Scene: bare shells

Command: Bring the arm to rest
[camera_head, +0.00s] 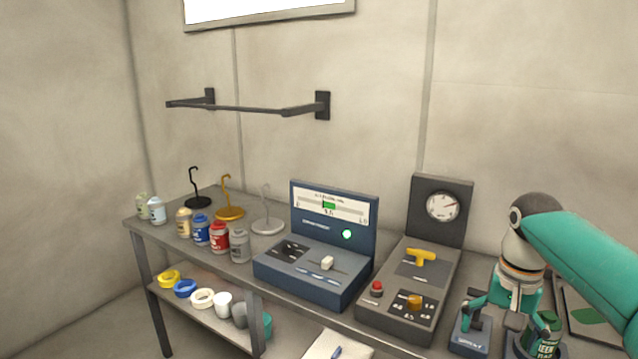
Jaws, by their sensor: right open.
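My right arm comes in from the right edge, and its teal gripper (515,306) points down at the lower right. It hangs among a small dark lever device (472,331) on its left and a green container (541,337) on its right. The gripper is open, and I see nothing held in it. Its fingertips are partly lost against the dark objects there, and I cannot tell whether it touches them. My left gripper is not in view.
A grey bench carries a blue console (315,270), a gauge panel (440,208) with a yellow handle (422,256), several jars (220,238) and hook stands (229,204). Tape rolls (185,288) lie on the lower shelf (178,305). A wall rail (245,108) hangs above. The space above the consoles is free.

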